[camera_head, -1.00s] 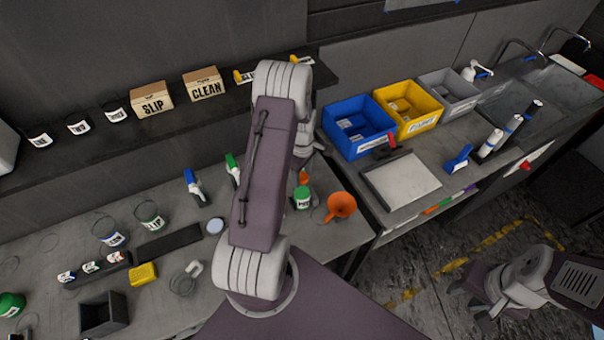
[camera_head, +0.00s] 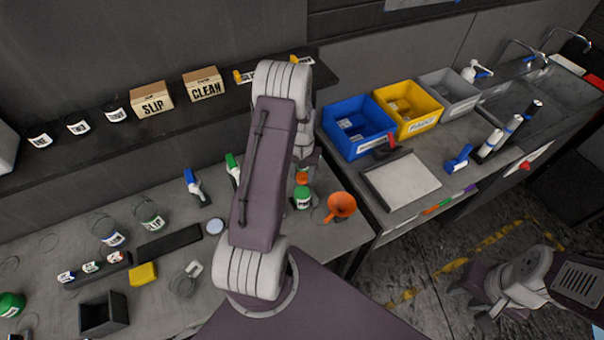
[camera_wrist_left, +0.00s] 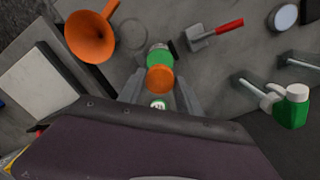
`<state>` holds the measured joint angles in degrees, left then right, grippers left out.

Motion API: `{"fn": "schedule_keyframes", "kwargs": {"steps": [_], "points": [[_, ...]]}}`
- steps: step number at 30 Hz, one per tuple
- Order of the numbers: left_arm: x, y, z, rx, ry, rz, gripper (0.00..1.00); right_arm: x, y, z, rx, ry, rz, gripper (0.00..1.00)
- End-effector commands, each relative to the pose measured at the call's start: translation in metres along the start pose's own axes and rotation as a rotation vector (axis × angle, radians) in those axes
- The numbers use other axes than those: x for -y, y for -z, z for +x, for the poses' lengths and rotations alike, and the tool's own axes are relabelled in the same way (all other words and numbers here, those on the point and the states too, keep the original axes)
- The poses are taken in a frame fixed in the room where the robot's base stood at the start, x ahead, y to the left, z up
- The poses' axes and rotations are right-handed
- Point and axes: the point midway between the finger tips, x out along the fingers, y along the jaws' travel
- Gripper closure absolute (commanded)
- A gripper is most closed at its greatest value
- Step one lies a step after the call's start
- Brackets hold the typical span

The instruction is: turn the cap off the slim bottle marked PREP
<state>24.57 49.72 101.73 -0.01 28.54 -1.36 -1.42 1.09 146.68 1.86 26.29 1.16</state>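The cap also shows in the head view (camera_head: 302,179), right of my left arm. My left gripper (camera_wrist_left: 159,72) has its fingers on either side of the cap, with a gap visible, so it looks open. The bottle's body is mostly hidden by the gripper and foreshortening. My right gripper (camera_head: 470,287) hangs at the lower right over the floor, away from the bottle; its fingers are unclear.
Bins (camera_head: 357,128) stand on the right counter.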

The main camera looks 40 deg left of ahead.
Motion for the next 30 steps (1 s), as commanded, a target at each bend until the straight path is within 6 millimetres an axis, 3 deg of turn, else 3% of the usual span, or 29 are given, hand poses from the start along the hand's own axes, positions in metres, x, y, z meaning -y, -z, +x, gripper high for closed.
{"fn": "schedule_keyframes", "kwargs": {"steps": [1,3,4,14,27,30], "points": [[0.0,0.0,0.0,0.0,0.0,0.0,0.76,0.0,0.0,0.0,0.0,0.0,0.0,0.64],[0.0,0.0,0.0,0.0,0.0,-0.001,0.96,0.0,0.0,0.0,0.0,0.0,0.0,0.64],[0.0,0.0,0.0,0.0,0.0,-0.001,1.0,0.0,0.0,0.0,0.0,0.0,0.0,0.64],[0.0,-0.0001,0.0001,0.0,0.0,-0.052,1.0,0.0,0.0,0.0,0.0,0.0,0.0,0.64],[0.0,-0.0002,0.0001,0.001,0.0,-1.045,1.0,0.0,0.0,0.0002,0.0,0.0,0.0,0.64],[0.0,-0.0003,0.0002,0.001,0.0,-1.172,1.0,0.0,0.0,0.0002,0.0,0.0,0.0,0.64]]}}
